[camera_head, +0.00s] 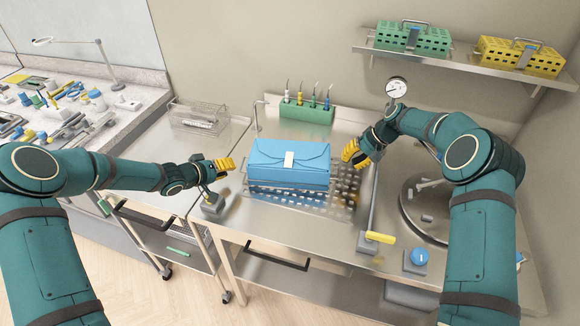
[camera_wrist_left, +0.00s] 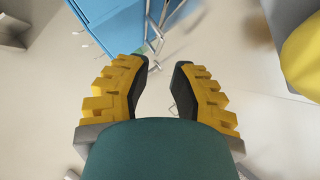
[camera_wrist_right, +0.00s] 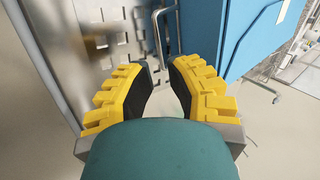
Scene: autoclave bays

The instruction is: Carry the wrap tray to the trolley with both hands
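The wrap tray (camera_head: 280,158) is a blue wrapped pack with a white label, over a metal rack on the steel worktop (camera_head: 250,222). It also shows in the left wrist view (camera_wrist_left: 108,14) and the right wrist view (camera_wrist_right: 238,35). My left gripper (camera_head: 230,163) is open and empty just left of the tray. My right gripper (camera_head: 347,155) is open at its right side, with a thin metal handle (camera_wrist_right: 160,35) beyond and between its fingertips. Neither gripper visibly grasps the tray. A wheeled steel trolley (camera_head: 178,205) stands left of the worktop.
A wire basket (camera_head: 196,118) sits at the trolley's back; its front top is clear. A green instrument rack (camera_head: 305,112) stands behind the tray. A yellow-handled lever (camera_head: 379,237) and a round hatch (camera_head: 425,210) lie to the right. Green (camera_head: 414,38) and yellow (camera_head: 520,56) baskets sit on a shelf.

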